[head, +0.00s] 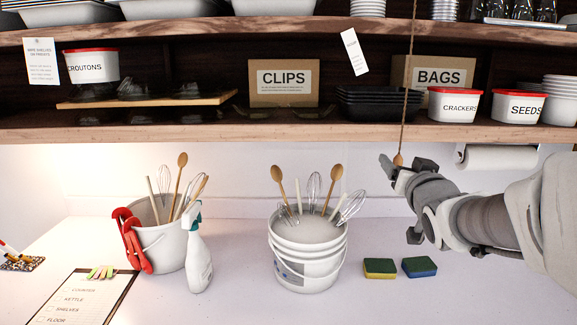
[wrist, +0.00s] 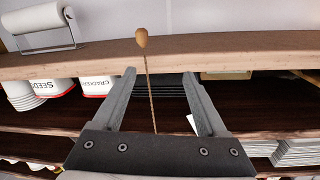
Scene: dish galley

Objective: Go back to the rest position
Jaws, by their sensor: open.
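My gripper (head: 397,168) is at the end of my arm, which reaches in from the right of the head view. It is in front of the back wall, just below the lower shelf edge. In the wrist view, my gripper (wrist: 158,74) has its two fingers spread apart with nothing between them. A pull cord with a wooden bead (wrist: 141,38) shows between and beyond the fingers. In the head view the bead (head: 398,159) hangs close beside the gripper; I cannot tell whether they touch.
The lower shelf (head: 200,132) runs above the counter. A white bucket of utensils (head: 310,265), another bucket (head: 160,245), a spray bottle (head: 198,262) and two sponges (head: 380,268) stand on the counter. A paper towel roll (head: 500,157) hangs under the shelf. The counter's front right is clear.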

